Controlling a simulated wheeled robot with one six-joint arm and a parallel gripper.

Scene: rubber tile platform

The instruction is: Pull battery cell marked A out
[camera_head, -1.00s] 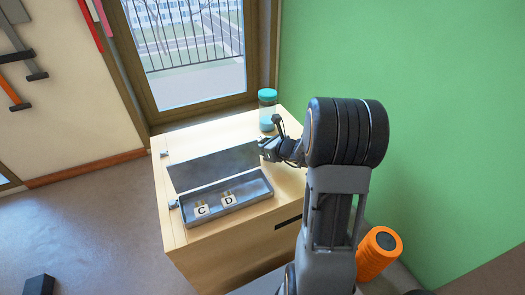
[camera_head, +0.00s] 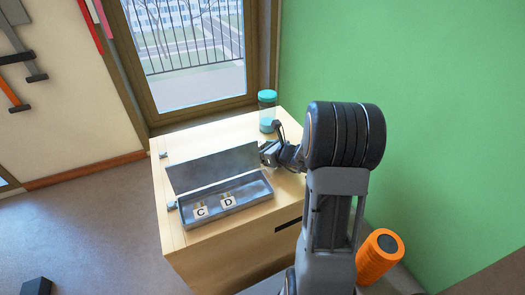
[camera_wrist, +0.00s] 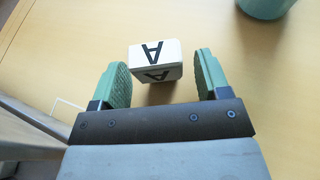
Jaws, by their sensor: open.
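The battery cell marked A (camera_wrist: 154,60) is a white block with a black A on two faces, upside down in the wrist view. It is over the bare wooden top, outside the box; whether it rests on the wood is unclear. My gripper (camera_wrist: 163,78) is open, its green fingers on either side of the cell with gaps visible. In the head view, my gripper (camera_head: 268,155) is at the right end of the open grey metal box (camera_head: 247,201), and cell A cannot be made out. Cells C (camera_head: 200,211) and D (camera_head: 228,202) stand in the box.
The box's raised lid (camera_head: 212,168) stands along its back side. A teal-lidded jar (camera_head: 267,112) stands at the back right of the wooden cabinet top (camera_head: 180,232). An orange ribbed cylinder (camera_head: 378,257) is at the right. The cabinet top behind the lid is clear.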

